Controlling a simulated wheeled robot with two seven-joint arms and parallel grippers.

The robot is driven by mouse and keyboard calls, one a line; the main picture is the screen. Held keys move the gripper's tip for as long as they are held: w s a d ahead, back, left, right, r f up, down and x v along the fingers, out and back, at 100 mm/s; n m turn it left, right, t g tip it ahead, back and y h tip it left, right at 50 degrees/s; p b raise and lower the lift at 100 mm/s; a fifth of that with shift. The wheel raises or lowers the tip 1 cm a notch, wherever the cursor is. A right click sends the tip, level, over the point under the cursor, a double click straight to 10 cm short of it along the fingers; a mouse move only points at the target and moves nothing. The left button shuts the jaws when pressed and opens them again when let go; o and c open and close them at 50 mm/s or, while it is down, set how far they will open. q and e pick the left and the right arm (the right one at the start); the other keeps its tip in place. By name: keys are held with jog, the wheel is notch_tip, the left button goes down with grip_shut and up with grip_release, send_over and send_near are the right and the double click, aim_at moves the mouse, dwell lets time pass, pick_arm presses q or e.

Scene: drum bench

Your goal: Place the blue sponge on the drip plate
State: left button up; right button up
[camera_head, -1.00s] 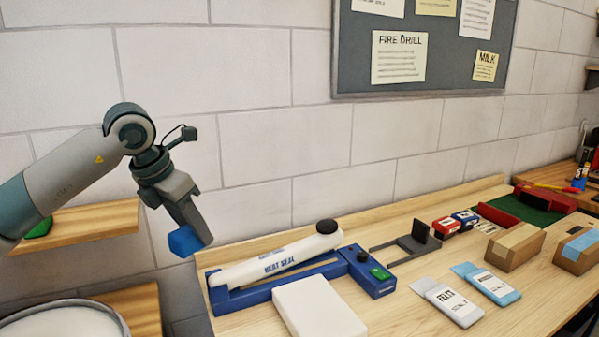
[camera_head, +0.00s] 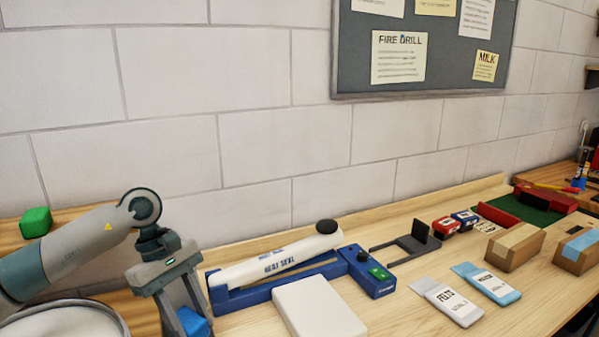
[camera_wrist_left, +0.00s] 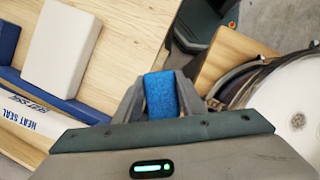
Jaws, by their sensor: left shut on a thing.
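The blue sponge (camera_head: 193,322) is at the bottom edge in the head view, between the fingers of my left gripper (camera_head: 190,326). In the left wrist view the blue sponge (camera_wrist_left: 160,96) sits between both fingers of my left gripper (camera_wrist_left: 158,92), which is shut on it. Part of the sponge is hidden by the fingers. I cannot surely make out a drip plate. A round, pale-topped drum (camera_head: 62,322) is at the lower left, and it also shows in the left wrist view (camera_wrist_left: 292,108). My right gripper is not in view.
A blue and white heat sealer (camera_head: 280,262) and a white block (camera_head: 318,308) are right of my gripper on the wooden bench. A green block (camera_head: 36,222) lies on wood at the left. Pouches (camera_head: 447,300) and boxes (camera_head: 514,246) stand farther right.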

pick_arm(q)
jog(key=s+f+m+g+y, duration=0.2)
jog(key=s+f+m+y, duration=0.1)
jog(key=s+f+m, duration=0.4)
jog(key=s+m, duration=0.3)
jog(key=m, duration=0.1)
jog(key=shift+s+f+m+y, duration=0.2)
jog(key=shift+m+y, duration=0.1)
jog(key=shift+y, duration=0.1)
